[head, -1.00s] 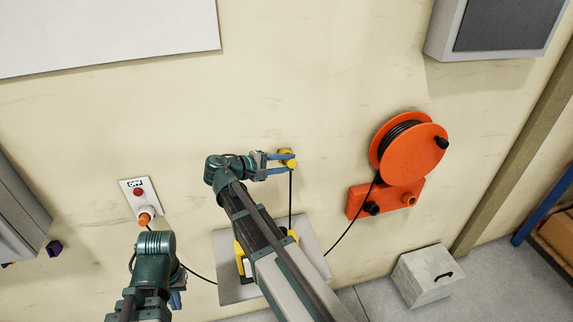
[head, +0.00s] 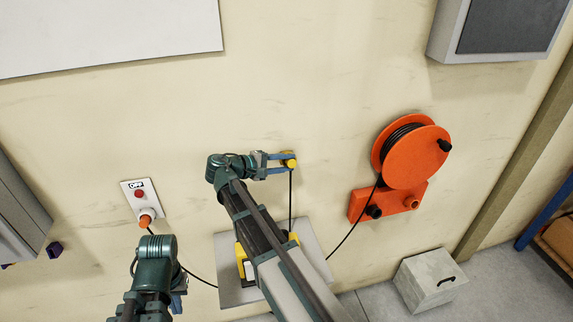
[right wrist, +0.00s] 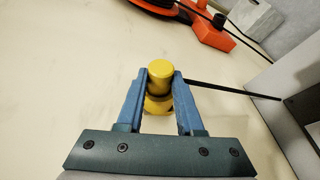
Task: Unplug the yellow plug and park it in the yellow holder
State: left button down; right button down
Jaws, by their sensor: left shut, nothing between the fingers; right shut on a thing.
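The yellow plug (head: 290,162) is between the fingers of my right gripper (head: 284,163), close to the wall, with a black cable hanging from it. In the right wrist view the plug (right wrist: 160,72) shows as a yellow cylinder with the blue fingers shut on its sides. A wider yellow round part (right wrist: 157,105) shows right behind it; I cannot tell whether this is the plug's flange or the yellow holder. My left gripper (head: 177,300) is at the lower left, shut and empty, mostly hidden by its own wrist.
A yellow unit (head: 240,262) on a grey plate (head: 228,290) is partly hidden by my right arm. An orange plug (head: 146,219) sits below a panel marked OFF (head: 138,186). An orange cable reel (head: 412,155) is to the right, above a grey box (head: 428,277).

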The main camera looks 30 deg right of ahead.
jog(key=shift+c, duration=2.3)
grip_release()
jog(key=w+p+v, duration=0.1)
jog(key=p+v, duration=0.3)
jog(key=v, duration=0.9)
jog(key=shift+s+a+r, duration=0.15)
jog(key=shift+s+a, duration=0.25)
jog(key=shift+s, duration=0.05)
